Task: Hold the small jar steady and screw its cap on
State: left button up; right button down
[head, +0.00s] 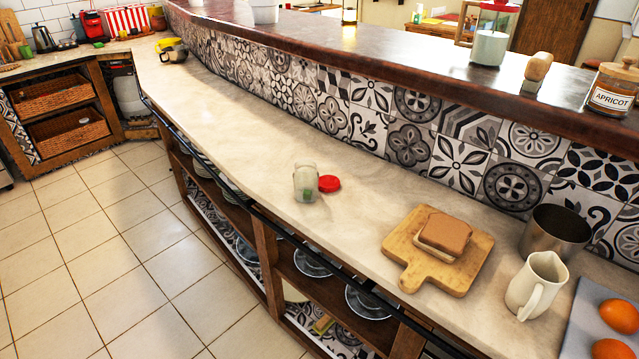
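A small clear jar (305,183) stands upright and open on the pale counter, with something green showing inside or through its glass. A red cap (329,184) lies on the counter just to the right of the jar, apart from its mouth. I cannot tell whether the cap touches the jar's side. Neither of my grippers is in the head view.
The pale counter (240,130) is clear to the left of the jar. To the right are a wooden board (463,273) with a sandwich (445,233), a metal pot (555,236), a cream pitcher (537,286) and a grey tray (580,312) with oranges. A tiled wall rises behind.

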aim_at(306, 183)
jog(key=i+j+z, duration=0.3)
jog(key=j, duration=0.35)
jog(key=i+j+z, duration=0.2)
jog(key=j, duration=0.15)
jog(key=i+j+z, duration=0.15)
jog(key=j, duration=0.2)
jog(key=i+j+z, duration=0.15)
jog(key=j, duration=0.25)
jog(key=j+z, duration=0.15)
jog(key=j, duration=0.2)
jog(key=i, duration=0.05)
